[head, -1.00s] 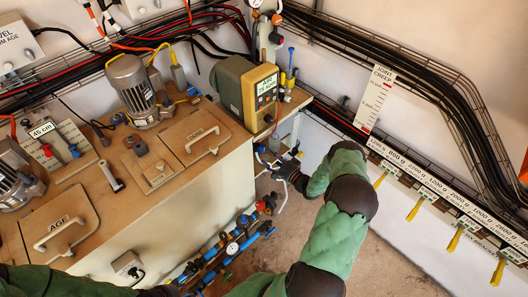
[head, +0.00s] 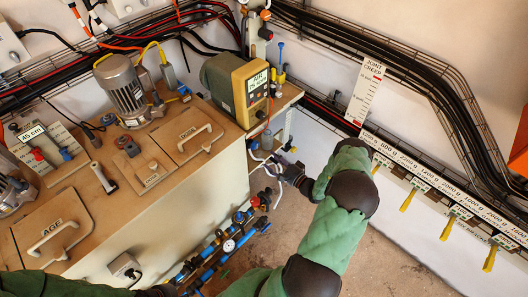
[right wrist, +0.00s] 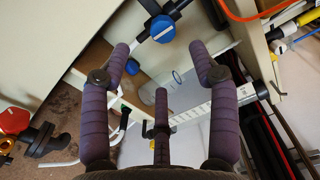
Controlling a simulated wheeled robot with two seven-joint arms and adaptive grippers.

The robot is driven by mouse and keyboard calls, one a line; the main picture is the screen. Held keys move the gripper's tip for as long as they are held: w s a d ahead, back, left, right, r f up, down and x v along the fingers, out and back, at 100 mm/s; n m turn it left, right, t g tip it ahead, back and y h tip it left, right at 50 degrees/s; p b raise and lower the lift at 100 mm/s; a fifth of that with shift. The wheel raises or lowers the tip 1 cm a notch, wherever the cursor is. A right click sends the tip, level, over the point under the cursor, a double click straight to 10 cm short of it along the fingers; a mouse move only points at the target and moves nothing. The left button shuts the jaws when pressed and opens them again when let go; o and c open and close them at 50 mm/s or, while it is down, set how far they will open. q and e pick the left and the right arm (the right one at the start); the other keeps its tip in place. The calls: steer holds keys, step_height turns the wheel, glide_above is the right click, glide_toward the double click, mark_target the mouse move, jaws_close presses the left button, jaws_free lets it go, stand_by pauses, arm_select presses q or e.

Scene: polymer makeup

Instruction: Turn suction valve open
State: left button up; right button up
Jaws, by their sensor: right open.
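My right gripper (head: 281,166) reaches down beside the end of the bench, near white pipes. In the right wrist view its purple padded fingers (right wrist: 160,68) are spread wide with nothing between them. A blue valve knob (right wrist: 162,28) on a white pipe lies beyond the fingertips, between the two upper fingers and apart from them. A red valve handle (right wrist: 14,121) on black fittings is at the left. No label naming the suction valve is readable.
The bench (head: 185,225) with motors and lids fills the left. A yellow AIR unit (head: 243,90) stands at its far corner. Blue pipework with gauges (head: 229,245) runs low along the bench front. Yellow-handled tools (head: 447,229) hang on the right wall. Floor at lower right is clear.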

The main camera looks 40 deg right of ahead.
mark_target(257, 146)
steer(key=w+m, duration=0.4)
steer(key=m, duration=0.1)
steer(key=w+m, duration=0.4)
steer(key=m, duration=0.2)
steer(key=w+m+b, duration=0.1)
steer(key=w+m, duration=0.2)
steer(key=m, duration=0.3)
steer(key=shift+w+a+r, duration=0.2)
steer(key=shift+w, duration=0.2)
